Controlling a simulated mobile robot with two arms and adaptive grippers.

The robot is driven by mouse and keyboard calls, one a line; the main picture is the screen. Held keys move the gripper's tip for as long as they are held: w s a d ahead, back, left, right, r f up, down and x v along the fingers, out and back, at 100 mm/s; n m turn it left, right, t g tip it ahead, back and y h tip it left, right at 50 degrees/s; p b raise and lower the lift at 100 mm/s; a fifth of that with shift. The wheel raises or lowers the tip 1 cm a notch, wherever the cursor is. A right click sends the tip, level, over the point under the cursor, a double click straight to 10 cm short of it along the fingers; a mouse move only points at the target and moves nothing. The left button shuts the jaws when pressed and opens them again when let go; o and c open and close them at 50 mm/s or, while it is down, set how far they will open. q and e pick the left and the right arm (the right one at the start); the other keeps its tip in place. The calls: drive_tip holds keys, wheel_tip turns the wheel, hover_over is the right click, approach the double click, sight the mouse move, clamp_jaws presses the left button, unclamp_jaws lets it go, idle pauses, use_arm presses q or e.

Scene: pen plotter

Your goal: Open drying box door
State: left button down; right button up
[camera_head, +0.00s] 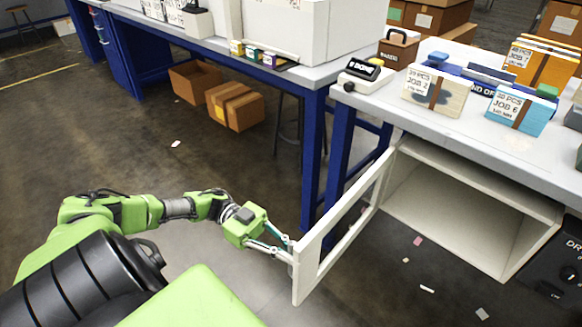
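The drying box (466,186) is a white cabinet under the workbench at the right, and its inside shows empty. Its door (308,262) is a white frame with a window, swung wide open toward me and to the left. My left gripper (288,252) is at the door's free edge, with its fingers at or touching the frame. Whether the fingers are closed on a handle there is too small to tell. My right gripper does not show in this view.
A dark control panel (557,265) is right of the box. The workbench (385,104) above carries job packs (435,90) and a counter device (364,74). Cardboard boxes (236,106) lie under the far bench. Floor left of the door is open, with paper scraps about.

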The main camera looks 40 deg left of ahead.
use_arm(q)
drive_tip(key=shift+f, duration=0.1)
drive_tip(key=c, duration=2.4)
unclamp_jaws()
drive_tip(key=shift+c, duration=0.2)
drive_tip(key=shift+a, duration=0.15)
drive_tip(key=s+a, duration=0.1)
drive_tip(key=a, duration=1)
drive_tip(key=shift+s+a, duration=0.25)
drive_tip(key=shift+a, duration=0.1)
